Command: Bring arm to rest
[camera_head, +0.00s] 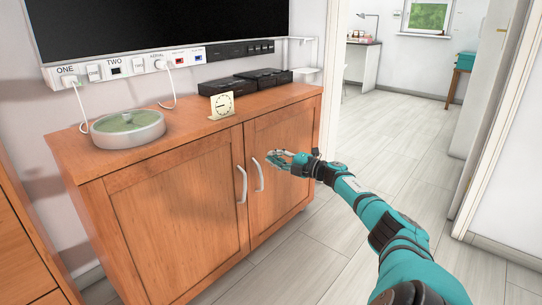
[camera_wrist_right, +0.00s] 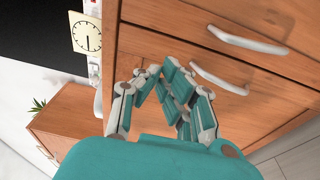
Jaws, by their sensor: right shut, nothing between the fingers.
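My right arm reaches in from the lower right in the head view, teal with dark joints. Its gripper (camera_head: 283,157) is in front of the right door of a wooden cabinet (camera_head: 185,205), close to the two upright silver handles. The right gripper also shows in the right wrist view (camera_wrist_right: 160,75), with its fingers together and nothing between them. The handle of the right door (camera_head: 258,175) lies just left of the fingertips; I cannot tell whether they touch. Both cabinet doors look shut. My left gripper is not in view.
On the cabinet top are a round grey-green device (camera_head: 127,130), a small clock (camera_head: 222,106) and black boxes (camera_head: 245,82). A socket panel (camera_head: 150,66) is on the wall above. Light floor (camera_head: 370,140) lies open toward the doorway. Drawers (camera_head: 25,250) stand at the left.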

